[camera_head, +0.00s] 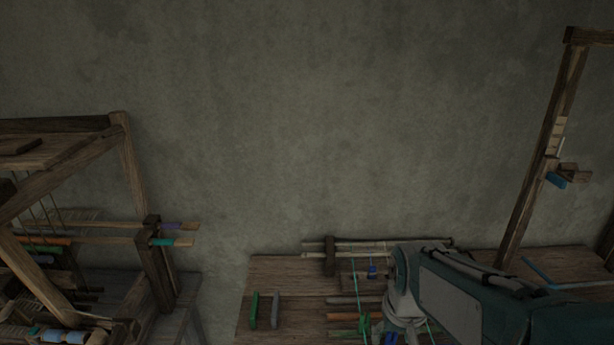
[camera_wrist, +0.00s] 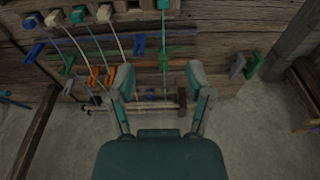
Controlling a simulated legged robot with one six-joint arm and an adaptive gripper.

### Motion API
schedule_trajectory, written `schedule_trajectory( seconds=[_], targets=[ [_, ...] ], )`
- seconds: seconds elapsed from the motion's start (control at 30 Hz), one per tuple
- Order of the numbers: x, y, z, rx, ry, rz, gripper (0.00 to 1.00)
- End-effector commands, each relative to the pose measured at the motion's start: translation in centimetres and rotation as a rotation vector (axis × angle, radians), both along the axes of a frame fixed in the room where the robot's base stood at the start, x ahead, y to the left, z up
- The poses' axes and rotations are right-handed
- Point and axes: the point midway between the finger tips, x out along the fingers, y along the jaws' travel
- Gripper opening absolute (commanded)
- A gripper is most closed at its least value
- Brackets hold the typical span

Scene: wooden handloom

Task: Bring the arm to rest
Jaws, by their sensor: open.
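My gripper (camera_wrist: 160,80) shows in the wrist view with its two teal fingers spread apart. It is open, with nothing held between the fingers. The wooden table (camera_wrist: 230,25) with rods, clips and cords lies beyond the fingertips. In the head view my arm reaches in from the lower right over the table (camera_head: 285,268). My fingers cannot be made out there, and the arm hides part of the table.
A wooden loom frame (camera_head: 128,165) stands at the left. A tall wooden post (camera_head: 540,155) rises at the right, with a small blue piece (camera_head: 556,180) on it. Green (camera_head: 254,310) and grey (camera_head: 275,311) clips sit on the table. The wall above is bare.

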Motion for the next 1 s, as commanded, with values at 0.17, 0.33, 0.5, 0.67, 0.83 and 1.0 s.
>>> schedule_trajectory(
  seconds=[0.17,0.33,0.5,0.67,0.83,1.0],
  targets=[
    [-3.0,0.1,3.1,0.000,-0.105,0.000,0.67],
    [-5.9,0.1,5.2,0.001,-0.200,0.001,0.67],
    [-8.6,0.2,6.5,0.001,-0.286,0.001,0.67],
    [-10.0,0.2,7.0,0.002,-0.330,0.001,0.67],
    [-10.3,0.2,7.0,0.002,-0.337,0.001,0.67],
    [-10.3,0.2,7.0,0.002,-0.336,0.001,0.67]
  ],
)
